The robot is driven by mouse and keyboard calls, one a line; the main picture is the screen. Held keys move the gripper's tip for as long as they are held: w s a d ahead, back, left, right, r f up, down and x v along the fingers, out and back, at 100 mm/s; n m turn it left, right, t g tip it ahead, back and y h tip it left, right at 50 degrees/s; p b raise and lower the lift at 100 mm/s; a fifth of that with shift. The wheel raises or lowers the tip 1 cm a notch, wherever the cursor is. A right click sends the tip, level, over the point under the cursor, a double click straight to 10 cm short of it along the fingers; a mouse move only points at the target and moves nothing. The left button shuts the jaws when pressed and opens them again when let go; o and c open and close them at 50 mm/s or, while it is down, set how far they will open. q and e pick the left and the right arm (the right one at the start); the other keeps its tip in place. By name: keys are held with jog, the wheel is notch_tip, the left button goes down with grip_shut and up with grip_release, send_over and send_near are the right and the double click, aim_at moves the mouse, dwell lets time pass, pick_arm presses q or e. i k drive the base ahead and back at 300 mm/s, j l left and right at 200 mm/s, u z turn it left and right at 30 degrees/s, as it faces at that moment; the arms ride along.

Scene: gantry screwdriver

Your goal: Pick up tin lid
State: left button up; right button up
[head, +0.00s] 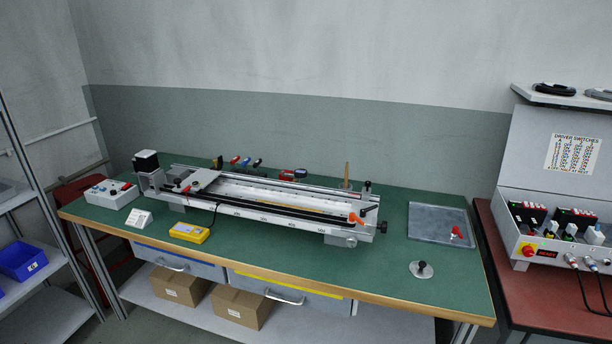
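A small round grey disc with a dark upright knob, which looks like the tin lid (421,270), lies on the green workbench top near its front right. Nothing covers it. Whether a tin is under it cannot be told. Neither of my grippers shows in the head view.
A long metal gantry rig (270,200) fills the middle of the green bench (300,262). A grey tray (425,220) with a small red-and-white item (456,233) lies behind the lid. A yellow device (189,233) and control box (112,194) stand left. The bench is clear around the lid.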

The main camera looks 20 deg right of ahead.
aim_at(419, 269)
jog(key=i+l+z, duration=0.1)
jog(key=i+z, duration=0.6)
jog(key=l+u, duration=0.5)
jog(key=l, duration=0.85)
